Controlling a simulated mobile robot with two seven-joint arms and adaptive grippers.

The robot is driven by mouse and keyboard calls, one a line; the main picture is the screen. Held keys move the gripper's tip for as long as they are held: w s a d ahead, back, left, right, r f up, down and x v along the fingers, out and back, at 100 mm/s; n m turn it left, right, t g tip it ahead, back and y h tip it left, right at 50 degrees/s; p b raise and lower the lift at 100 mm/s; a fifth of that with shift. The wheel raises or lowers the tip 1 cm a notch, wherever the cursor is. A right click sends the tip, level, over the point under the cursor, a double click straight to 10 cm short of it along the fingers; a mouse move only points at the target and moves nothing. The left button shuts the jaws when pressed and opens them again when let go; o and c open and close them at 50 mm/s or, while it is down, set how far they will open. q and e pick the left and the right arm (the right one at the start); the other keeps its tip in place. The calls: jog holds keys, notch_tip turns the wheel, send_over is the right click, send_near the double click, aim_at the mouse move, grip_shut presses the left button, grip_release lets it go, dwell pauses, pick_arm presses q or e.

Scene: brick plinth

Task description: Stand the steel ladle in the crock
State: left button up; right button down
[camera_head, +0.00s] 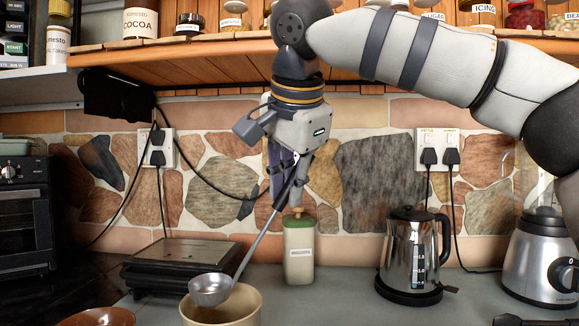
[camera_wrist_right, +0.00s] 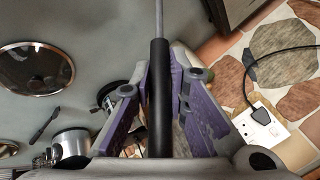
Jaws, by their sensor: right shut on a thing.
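The steel ladle (camera_head: 210,289) hangs tilted in the head view, bowl end down and to the left. My right gripper (camera_head: 288,185) is shut on the upper part of the ladle's handle. In the right wrist view, the black handle grip (camera_wrist_right: 160,95) lies between the purple finger pads of the gripper (camera_wrist_right: 160,110). The cream crock (camera_head: 252,307) stands at the bottom of the head view, cut off by the frame edge. The ladle's bowl overlaps the crock's mouth at its back left; I cannot tell whether it is above or inside the rim. My left gripper is not in view.
A green-lidded canister (camera_head: 300,252) stands behind and right of the crock. A dark flat grill (camera_head: 180,262) is behind left, a brown bowl (camera_head: 97,318) front left. A steel kettle (camera_head: 411,250) and blender (camera_head: 541,255) stand right. A wooden shelf (camera_head: 180,62) with jars runs overhead.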

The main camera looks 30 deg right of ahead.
notch_tip(320, 180, down, 11)
dwell(0.8)
jog(key=c, duration=1.5)
grip_release()
jog(key=v, duration=1.2)
